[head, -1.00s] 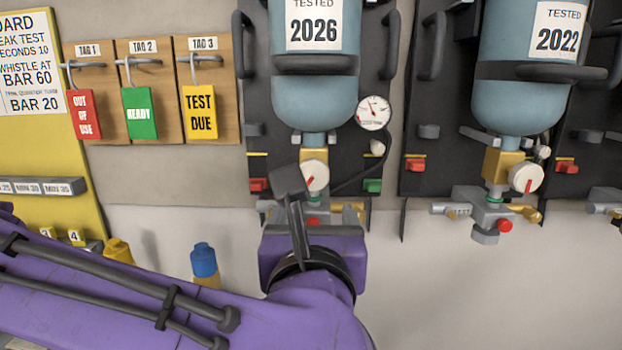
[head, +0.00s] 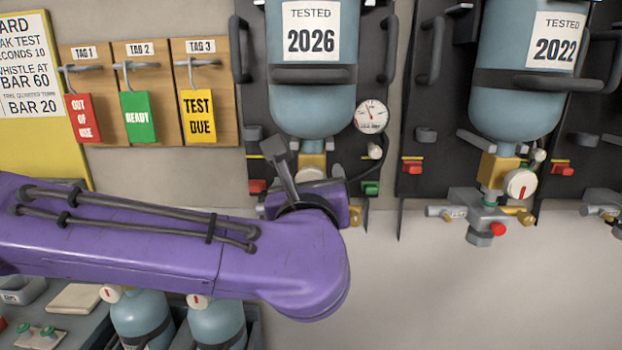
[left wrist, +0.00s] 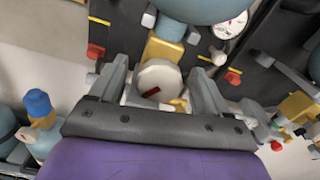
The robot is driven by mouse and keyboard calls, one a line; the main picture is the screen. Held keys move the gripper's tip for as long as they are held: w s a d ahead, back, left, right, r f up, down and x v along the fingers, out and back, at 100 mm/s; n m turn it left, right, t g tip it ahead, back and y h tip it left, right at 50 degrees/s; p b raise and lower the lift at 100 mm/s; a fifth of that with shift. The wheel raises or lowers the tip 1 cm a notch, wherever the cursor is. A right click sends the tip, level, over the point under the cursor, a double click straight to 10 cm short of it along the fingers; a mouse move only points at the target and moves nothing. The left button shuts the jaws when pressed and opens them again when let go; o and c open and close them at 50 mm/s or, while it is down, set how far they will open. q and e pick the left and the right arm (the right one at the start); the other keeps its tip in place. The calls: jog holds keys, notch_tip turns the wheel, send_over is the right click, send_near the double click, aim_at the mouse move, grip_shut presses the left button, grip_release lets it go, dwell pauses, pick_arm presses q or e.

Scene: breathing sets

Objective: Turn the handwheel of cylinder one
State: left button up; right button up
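The nearest hanging cylinder (head: 311,100) is blue-grey with a "TESTED 2026" label. Below its brass valve block (head: 312,160) is a white round handwheel (head: 310,174), partly hidden in the head view by my left gripper (head: 303,158). In the left wrist view the handwheel (left wrist: 158,82) shows its white face and a dark red mark. It lies between the two grey fingers of my open left gripper (left wrist: 159,66), with a gap visible at each side. I cannot tell whether the fingers reach its depth. My right gripper is in neither view.
A pressure gauge (head: 371,117) and hose hang right of the valve. Red (head: 257,186) and green (head: 371,188) clips flank it. A second cylinder (head: 520,80), labelled 2022, hangs to the right. Tags hang at left. More cylinders (head: 217,322) stand below my left arm.

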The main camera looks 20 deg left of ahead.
pick_arm(q)
jog(key=c, duration=0.9)
jog(key=shift+m, duration=0.4)
